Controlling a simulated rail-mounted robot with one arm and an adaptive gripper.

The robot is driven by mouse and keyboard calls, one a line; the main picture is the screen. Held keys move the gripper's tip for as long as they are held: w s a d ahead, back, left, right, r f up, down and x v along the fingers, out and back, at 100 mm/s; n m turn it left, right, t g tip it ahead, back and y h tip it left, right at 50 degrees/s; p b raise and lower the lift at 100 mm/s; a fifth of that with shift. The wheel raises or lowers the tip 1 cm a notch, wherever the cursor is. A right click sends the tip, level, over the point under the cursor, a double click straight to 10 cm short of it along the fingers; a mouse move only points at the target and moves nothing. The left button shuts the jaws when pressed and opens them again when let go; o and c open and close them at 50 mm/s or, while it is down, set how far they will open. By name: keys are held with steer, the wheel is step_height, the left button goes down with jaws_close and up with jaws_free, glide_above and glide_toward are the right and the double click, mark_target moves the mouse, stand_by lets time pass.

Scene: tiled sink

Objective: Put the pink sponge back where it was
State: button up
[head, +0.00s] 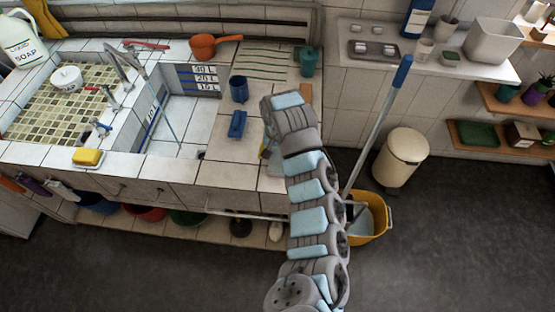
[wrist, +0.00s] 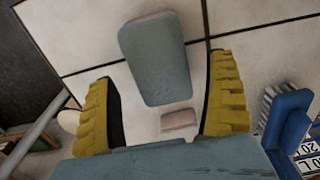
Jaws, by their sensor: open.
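In the wrist view, a small pinkish block (wrist: 179,121), which looks like the pink sponge, lies on the white tiles close to the gripper's palm. A larger grey-blue rounded block (wrist: 155,58) lies just beyond it, between the yellow fingers. My gripper (wrist: 163,72) is open, with one finger on each side of both blocks, and I see no contact with either. In the head view, my arm hides most of the gripper (head: 264,151) over the counter's right part, and the pink block does not show there.
A blue brush (head: 237,123) lies left of my gripper, also at the wrist view's right edge (wrist: 285,118). A dark blue cup (head: 239,89) stands behind it. A yellow sponge (head: 88,156) lies on the sink's front edge. A yellow bucket (head: 368,222) with a mop stands right of the counter.

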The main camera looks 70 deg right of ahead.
mark_target(278, 159)
step_height(278, 159, up, 9)
steer(key=p, duration=0.2)
steer(key=shift+p, duration=0.35)
stand_by(0.6)
